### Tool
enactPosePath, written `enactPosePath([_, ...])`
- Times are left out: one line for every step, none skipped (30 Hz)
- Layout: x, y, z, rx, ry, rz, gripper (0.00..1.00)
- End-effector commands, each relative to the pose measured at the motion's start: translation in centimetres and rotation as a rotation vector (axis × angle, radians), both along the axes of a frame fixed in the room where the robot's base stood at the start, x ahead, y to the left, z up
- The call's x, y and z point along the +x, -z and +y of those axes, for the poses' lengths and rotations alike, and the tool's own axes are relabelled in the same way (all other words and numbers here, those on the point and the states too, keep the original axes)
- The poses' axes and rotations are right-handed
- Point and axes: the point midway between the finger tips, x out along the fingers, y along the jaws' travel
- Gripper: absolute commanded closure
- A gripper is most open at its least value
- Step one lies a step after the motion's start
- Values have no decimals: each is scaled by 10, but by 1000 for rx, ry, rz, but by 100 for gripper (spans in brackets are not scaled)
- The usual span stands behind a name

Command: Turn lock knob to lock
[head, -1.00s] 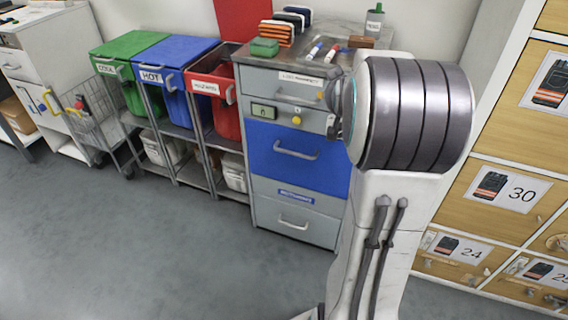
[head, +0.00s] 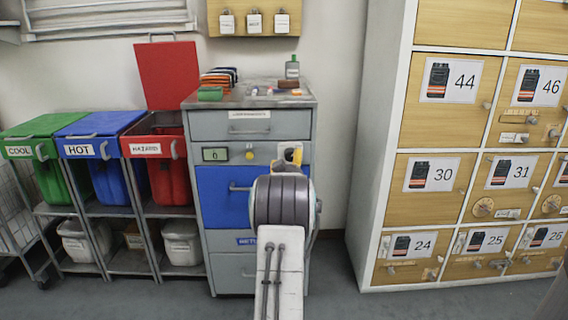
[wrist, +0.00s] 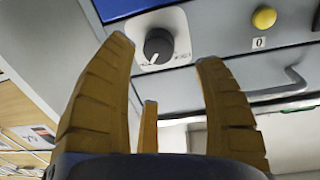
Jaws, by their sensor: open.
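The lock knob (wrist: 158,46) is a black round knob with a small pale mark, on a silver plate in the wrist view, which shows the cabinet upside down. Lettering beside it is too small to read. My gripper (wrist: 165,52) is open, its yellow-brown fingers on either side of the knob in the picture. No contact with the knob shows, and the remaining distance is hard to judge. In the head view the knob's plate (head: 297,150) is partly covered by my arm, and the gripper is mostly hidden.
The grey cabinet (head: 207,125) has a yellow button (head: 250,155) and a small green display (head: 215,155) left of the plate. A blue drawer (head: 215,190) is below. Green, blue and red bins stand left; numbered wooden lockers (head: 430,190) stand right.

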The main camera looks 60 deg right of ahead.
Motion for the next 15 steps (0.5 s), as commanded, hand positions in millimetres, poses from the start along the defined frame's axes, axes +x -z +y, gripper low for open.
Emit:
enactPosePath([2, 3, -3, -2, 0, -1, 37])
enactPosePath([3, 3, -5, -2, 0, -1, 37])
enactPosePath([5, 4, -8, -2, -1, -1, 37])
enactPosePath([6, 4, -10, -2, -1, -1, 37])
enactPosePath([8, 4, -13, -1, -1, 0, 37])
enactPosePath([10, 4, -16, -2, -1, -1, 37])
enactPosePath([11, 5, -18, -1, -1, 0, 37])
enactPosePath([13, 5, -21, -1, -1, 0, 37])
enactPosePath([14, 5, -24, -2, -2, -1, 37])
enactPosePath([16, 5, -26, -1, -2, 0, 37])
enactPosePath([17, 4, -28, -2, -2, -1, 37])
enactPosePath([18, 4, -31, -1, -2, 0, 37])
enactPosePath([19, 4, -32, -1, -2, 0, 37])
enactPosePath([21, 4, -34, -1, -2, 0, 37])
enactPosePath([22, 4, -37, 0, -2, 0, 37])
